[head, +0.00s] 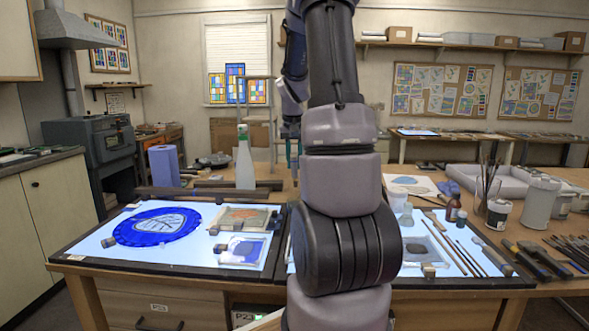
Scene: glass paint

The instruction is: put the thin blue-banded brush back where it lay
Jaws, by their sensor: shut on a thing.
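My gripper (292,152) shows small and partly hidden beyond my own arm, near the middle of the head view. It is raised above the far side of the light table (85,250), pointing down, with its jaws shut on a thin thing that I take to be the brush. The brush's blue band is too small to make out. Several thin brushes (455,250) lie side by side on the right part of the lit surface. My arm hides the middle of the table.
A blue painted glass disc (158,226) lies on the left lit panel. A white-green bottle (245,160) stands behind it. Dark-handled tools (545,258) lie at the right edge.

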